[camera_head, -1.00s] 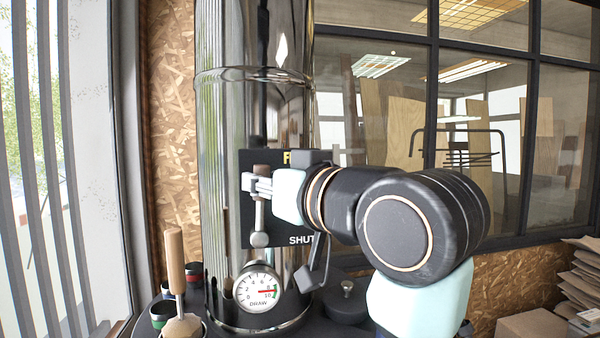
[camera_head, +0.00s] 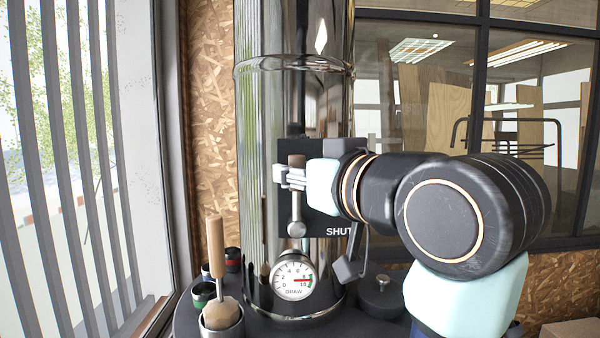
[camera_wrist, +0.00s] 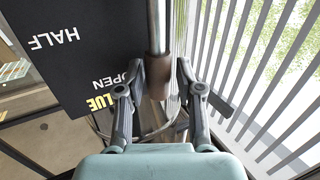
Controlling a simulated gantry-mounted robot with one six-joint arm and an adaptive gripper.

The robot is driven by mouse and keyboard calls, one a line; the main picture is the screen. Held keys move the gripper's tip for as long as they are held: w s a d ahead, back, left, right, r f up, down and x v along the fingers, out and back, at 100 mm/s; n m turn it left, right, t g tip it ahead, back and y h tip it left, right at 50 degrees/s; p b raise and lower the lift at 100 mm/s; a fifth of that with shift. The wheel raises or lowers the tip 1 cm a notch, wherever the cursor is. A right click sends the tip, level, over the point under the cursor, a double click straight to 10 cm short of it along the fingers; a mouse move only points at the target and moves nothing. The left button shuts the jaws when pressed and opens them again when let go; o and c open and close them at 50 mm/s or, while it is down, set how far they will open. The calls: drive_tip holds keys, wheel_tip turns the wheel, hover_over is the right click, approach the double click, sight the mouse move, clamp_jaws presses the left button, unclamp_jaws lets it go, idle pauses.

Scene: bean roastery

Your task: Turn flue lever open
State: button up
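The flue lever (camera_head: 296,208) is a silver rod on a round pivot in front of a black plate (camera_head: 318,224) on the shiny flue pipe. It stands upright, its brown grip (camera_head: 296,160) at the top. In the wrist view the grip (camera_wrist: 172,78) lies beside the words OPEN and FLUE. My gripper (camera_head: 290,178) is at the grip, reaching in from the right. In the wrist view its two fingers (camera_wrist: 162,90) stand on either side of the grip. Whether they press on it is unclear. My gripper and wrist hide part of the plate; SHUT shows at its bottom.
A round draw gauge (camera_head: 293,281) sits below the lever, its needle near the green end. A wooden-handled tool stands in a cup (camera_head: 222,318) at lower left, near small dark tins (camera_head: 203,293). A slatted window is left; a glazed partition is right.

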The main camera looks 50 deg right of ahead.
drive_tip(key=shift+s, duration=0.1)
drive_tip(key=v, duration=1.1)
drive_tip(key=shift+s+a, duration=0.2)
drive_tip(key=shift+s, duration=0.15)
drive_tip(key=shift+r, duration=0.1)
drive_tip(key=w+a+f+g+y, duration=0.1)
drive_tip(key=w+a+f, duration=0.35)
drive_tip(key=f, duration=0.45)
drive_tip(key=w+a+f+y, duration=0.2)
drive_tip(key=w+a+f, duration=0.25)
drive_tip(key=f, duration=0.45)
drive_tip(key=w+a+f+g+y, duration=0.1)
drive_tip(key=w+a+f, duration=0.3)
drive_tip(key=f, duration=0.5)
drive_tip(key=s+a+f+n, duration=0.1)
drive_tip(key=s+a+f, duration=0.1)
drive_tip(key=a+f, duration=0.3)
drive_tip(key=s+a+f+n+g+y, duration=0.1)
drive_tip(key=s+a+f, duration=0.1)
drive_tip(key=a+f, duration=0.3)
drive_tip(key=s+a+f+n+g, duration=0.1)
drive_tip(key=s+a+f, duration=0.1)
drive_tip(key=a+f, duration=0.3)
wheel_tip(320, 180, down, 3)
drive_tip(key=shift+s+f, duration=0.1)
drive_tip(key=shift+s, duration=0.2)
